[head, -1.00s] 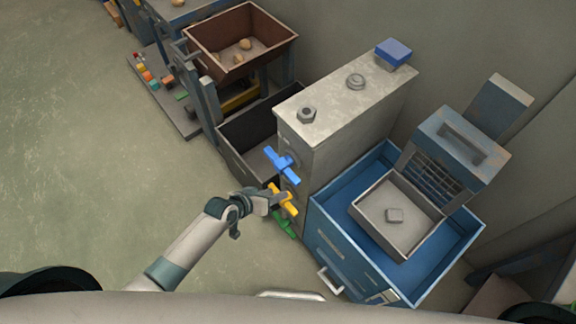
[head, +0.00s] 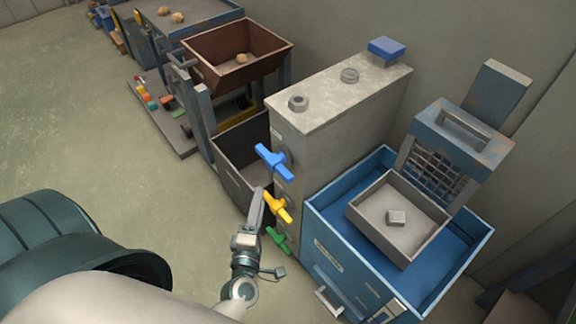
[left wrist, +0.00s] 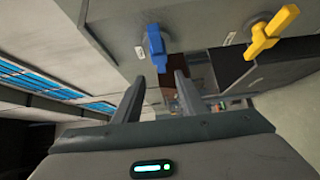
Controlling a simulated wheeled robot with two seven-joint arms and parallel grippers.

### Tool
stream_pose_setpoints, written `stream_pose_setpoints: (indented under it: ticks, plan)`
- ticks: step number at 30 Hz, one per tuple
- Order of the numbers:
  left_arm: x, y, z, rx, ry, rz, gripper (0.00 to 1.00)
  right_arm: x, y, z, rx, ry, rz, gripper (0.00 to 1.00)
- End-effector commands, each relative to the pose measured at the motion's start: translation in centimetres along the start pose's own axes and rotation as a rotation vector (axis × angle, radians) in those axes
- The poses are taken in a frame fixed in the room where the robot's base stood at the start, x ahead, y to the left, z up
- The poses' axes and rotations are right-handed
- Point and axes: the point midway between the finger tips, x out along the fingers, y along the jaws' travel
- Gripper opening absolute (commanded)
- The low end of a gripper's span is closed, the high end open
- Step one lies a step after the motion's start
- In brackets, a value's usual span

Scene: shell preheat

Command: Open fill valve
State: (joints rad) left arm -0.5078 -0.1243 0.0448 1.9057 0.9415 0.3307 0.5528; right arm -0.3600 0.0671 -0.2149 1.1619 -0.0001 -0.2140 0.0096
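Three valve handles stick out of the grey cabinet's (head: 345,95) front: a blue one (head: 275,161) on top, a yellow one (head: 278,206) in the middle, a green one (head: 279,240) lowest. I cannot tell which is the fill valve. My left gripper (head: 258,205) is just left of the yellow handle in the head view. In the left wrist view its fingers (left wrist: 158,98) are apart and empty. The blue handle (left wrist: 156,48) shows beyond the gap between them, and the yellow handle (left wrist: 271,33) is to the right. My right gripper is out of view.
A blue bin (head: 325,232) with a grey tray (head: 365,205) inside stands right of the cabinet. A dark open box (head: 228,176) is behind the handles at left. A brown hopper (head: 205,75) stands farther back. Open floor (head: 90,130) lies to the left.

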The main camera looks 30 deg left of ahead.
Motion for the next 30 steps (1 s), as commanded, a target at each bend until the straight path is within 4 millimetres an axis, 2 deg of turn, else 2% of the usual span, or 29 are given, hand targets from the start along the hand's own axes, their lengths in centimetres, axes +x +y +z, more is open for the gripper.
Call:
stream_pose_setpoints:
  ticks: [3, 17, 23, 30]
  plan:
    - [-0.3, 0.0, -1.0, -0.016, 0.030, 0.004, 0.38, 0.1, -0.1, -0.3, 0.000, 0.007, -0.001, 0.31]
    - [0.2, 0.1, -0.9, -0.015, 0.028, 0.005, 0.38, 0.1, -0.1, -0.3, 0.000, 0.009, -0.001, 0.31]
    - [2.0, 0.1, -0.9, -0.017, 0.028, 0.006, 0.38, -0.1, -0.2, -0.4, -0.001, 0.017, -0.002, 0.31]
    - [5.9, 0.2, -1.0, -0.016, 0.028, 0.006, 0.38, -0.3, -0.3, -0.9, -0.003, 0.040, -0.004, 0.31]
